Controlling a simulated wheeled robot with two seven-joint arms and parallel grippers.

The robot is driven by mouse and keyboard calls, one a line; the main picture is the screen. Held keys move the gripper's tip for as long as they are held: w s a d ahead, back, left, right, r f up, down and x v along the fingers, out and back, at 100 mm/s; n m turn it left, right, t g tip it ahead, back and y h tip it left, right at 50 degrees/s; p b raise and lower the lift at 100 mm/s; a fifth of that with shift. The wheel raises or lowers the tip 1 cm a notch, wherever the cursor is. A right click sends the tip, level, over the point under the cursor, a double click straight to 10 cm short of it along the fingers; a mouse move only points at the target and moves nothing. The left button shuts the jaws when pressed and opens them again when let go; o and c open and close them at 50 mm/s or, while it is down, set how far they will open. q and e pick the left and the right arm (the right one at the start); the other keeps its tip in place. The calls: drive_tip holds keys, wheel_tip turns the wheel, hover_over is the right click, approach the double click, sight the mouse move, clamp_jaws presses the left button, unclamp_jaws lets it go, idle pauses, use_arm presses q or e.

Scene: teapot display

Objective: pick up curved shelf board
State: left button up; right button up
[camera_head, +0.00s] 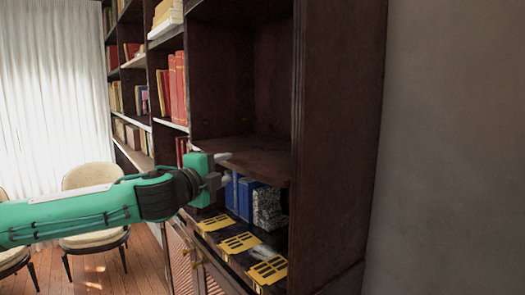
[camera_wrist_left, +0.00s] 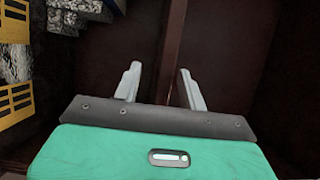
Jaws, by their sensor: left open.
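The curved shelf board (camera_head: 258,158) is a dark brown board set level inside the bookcase. In the head view its front edge is partly hidden behind my left gripper (camera_head: 224,169). My left gripper is open at that front edge, one finger near the board's top and one lower. In the left wrist view the board's edge (camera_wrist_left: 174,45) runs as a reddish-brown strip between the spread fingers of the gripper (camera_wrist_left: 160,70). I cannot tell whether either finger touches it. My right gripper is not in view.
Below the board stand blue boxes (camera_head: 245,193) and a grey speckled block (camera_head: 267,208). Yellow slotted pieces (camera_head: 240,243) lie in front of them. The bookcase side panel (camera_head: 338,140) closes off the right. The compartment above the board is empty. Chairs (camera_head: 95,178) stand at left.

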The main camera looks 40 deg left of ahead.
sight(236, 158)
use_arm(q)
drive_tip(key=shift+w+r, duration=0.2)
drive_tip(key=shift+w, duration=0.05)
drive_tip(key=w+p, duration=0.3)
drive_tip(key=shift+w+r+p, duration=0.2)
drive_tip(key=shift+r+p, duration=0.1)
drive_tip(key=shift+w+f, duration=0.1)
drive_tip(key=shift+w, duration=0.45)
drive_tip(key=c, duration=0.9)
clamp_jaws()
drive_tip(key=shift+f, duration=0.1)
